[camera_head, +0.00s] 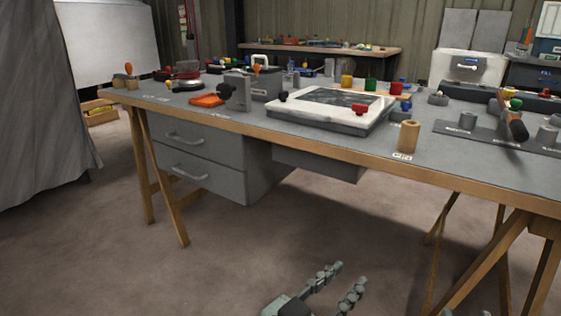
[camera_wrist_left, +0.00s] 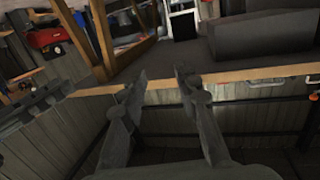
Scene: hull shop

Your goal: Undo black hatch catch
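A white-framed hatch with a dark panel (camera_head: 335,98) lies on the workbench (camera_head: 240,122). My left gripper (camera_head: 337,284) is low in front of the bench, well away from the hatch. Its fingers are apart and empty, also in the left wrist view (camera_wrist_left: 158,82). Only small grey bits, possibly my right gripper, show at the bottom edge.
Drawers (camera_head: 190,150) hang under the bench, with wooden trestle legs (camera_head: 158,180). The floor in front is clear.

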